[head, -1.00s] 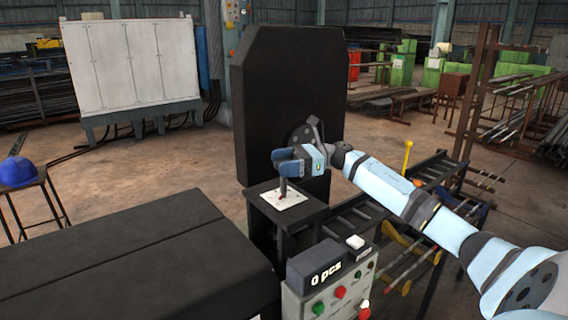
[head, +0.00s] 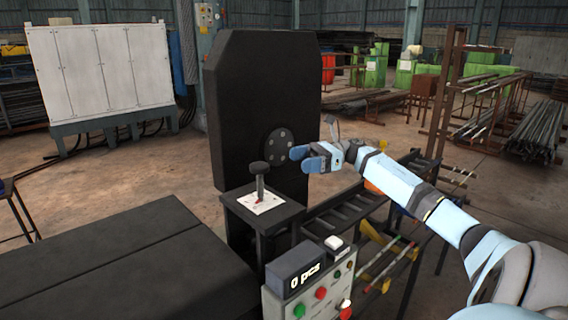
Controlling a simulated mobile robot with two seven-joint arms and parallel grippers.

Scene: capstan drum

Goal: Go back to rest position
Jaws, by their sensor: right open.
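My right gripper (head: 312,159) is open and empty, with blue fingers pointing left. It hangs in front of the right part of the black upright machine panel (head: 250,100), near a dark round plate with bolts (head: 280,146). A black-knobbed lever (head: 260,178) stands upright on a white plate (head: 266,204) on a small black stand, to the left of and below the gripper. The gripper is apart from the lever. My left gripper is not in view.
A control box with buttons (head: 320,292) and a counter reading "0 pcs" (head: 294,274) stands in front. A long black bench (head: 110,270) fills the lower left. A roller rack (head: 345,212) runs below my right arm. Open floor lies behind at left.

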